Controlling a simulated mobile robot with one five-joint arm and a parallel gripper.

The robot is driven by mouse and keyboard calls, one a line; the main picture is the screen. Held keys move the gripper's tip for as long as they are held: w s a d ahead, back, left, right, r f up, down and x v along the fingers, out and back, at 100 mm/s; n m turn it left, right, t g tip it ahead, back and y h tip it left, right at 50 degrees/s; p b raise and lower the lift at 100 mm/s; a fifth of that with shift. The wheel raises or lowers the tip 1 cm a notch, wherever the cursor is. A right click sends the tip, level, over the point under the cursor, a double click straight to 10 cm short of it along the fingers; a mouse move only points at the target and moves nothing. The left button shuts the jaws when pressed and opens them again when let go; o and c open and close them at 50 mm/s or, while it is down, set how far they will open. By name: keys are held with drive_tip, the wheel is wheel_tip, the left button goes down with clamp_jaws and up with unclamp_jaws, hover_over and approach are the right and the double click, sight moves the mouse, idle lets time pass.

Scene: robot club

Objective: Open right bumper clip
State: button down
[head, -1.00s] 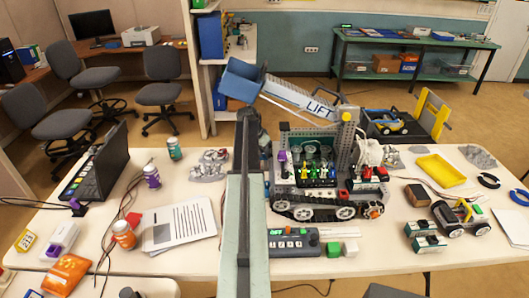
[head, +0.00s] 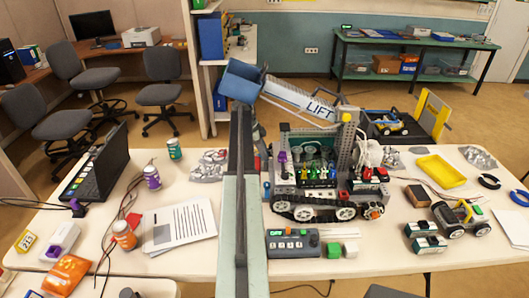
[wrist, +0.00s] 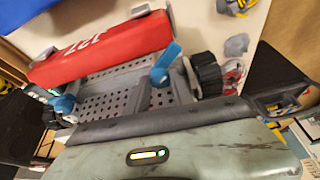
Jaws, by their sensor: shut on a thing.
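The red bumper (wrist: 102,46) with white digits lies across the upper left of the wrist view. It sits at the edge of a grey perforated chassis plate (wrist: 105,92). The right bumper clip (wrist: 166,62) is a blue lever near the middle, beside a black wheel. Another blue clip (wrist: 63,104) shows at the left end. My gripper (wrist: 164,84) appears shut on the right bumper clip; its fingertips are partly hidden and hard to separate from the grey bracket. In the head view my arm hides this spot.
A tracked robot (head: 318,190) with a raised lift arm stands just right of my arm. A button box (head: 292,243) is on the table in front of it. A yellow tray (head: 441,171) is at right.

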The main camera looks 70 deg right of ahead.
drive_tip(key=m+y, duration=0.2)
drive_tip(key=m, duration=0.4)
drive_tip(key=shift+w, duration=0.1)
drive_tip(key=shift+m+y, duration=0.3)
idle(0.3)
